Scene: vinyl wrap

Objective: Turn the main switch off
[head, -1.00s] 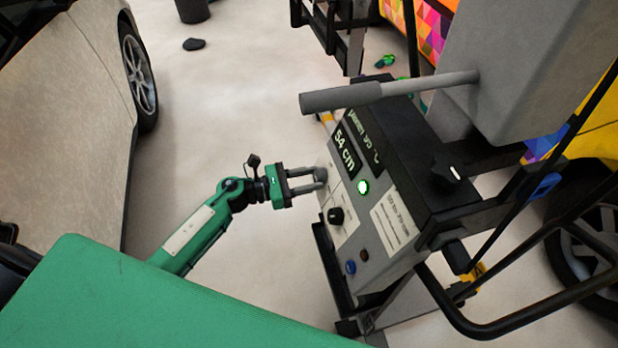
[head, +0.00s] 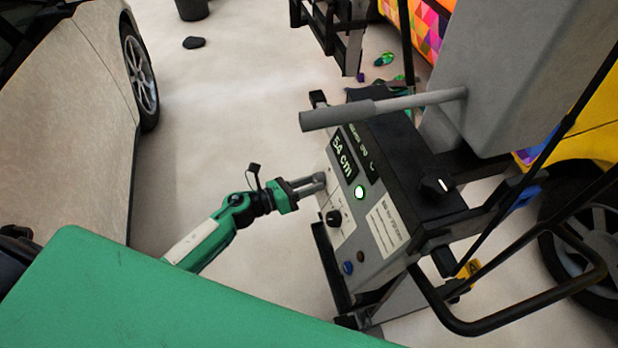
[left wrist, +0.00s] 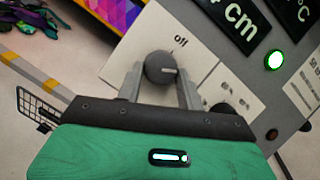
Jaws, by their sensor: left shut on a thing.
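The main switch is a round grey knob (left wrist: 160,67) on the light panel of a grey control box (head: 375,238). The printed word "off" stands just above it in the left wrist view. A pale mark on the knob points to the right, not at "off". My left gripper (head: 320,182) is shut on the knob, one finger on each side. In the head view the fingers largely hide the knob. A green lamp (head: 360,192) on the box is lit, and the display (head: 342,157) reads "54 cm". My right gripper is not in view.
A black knob (head: 333,217), a blue button (head: 348,268) and a dark red button (head: 361,256) sit lower on the box. A grey bar (head: 340,116) juts out above it. A car (head: 70,130) stands at left; floor between is clear.

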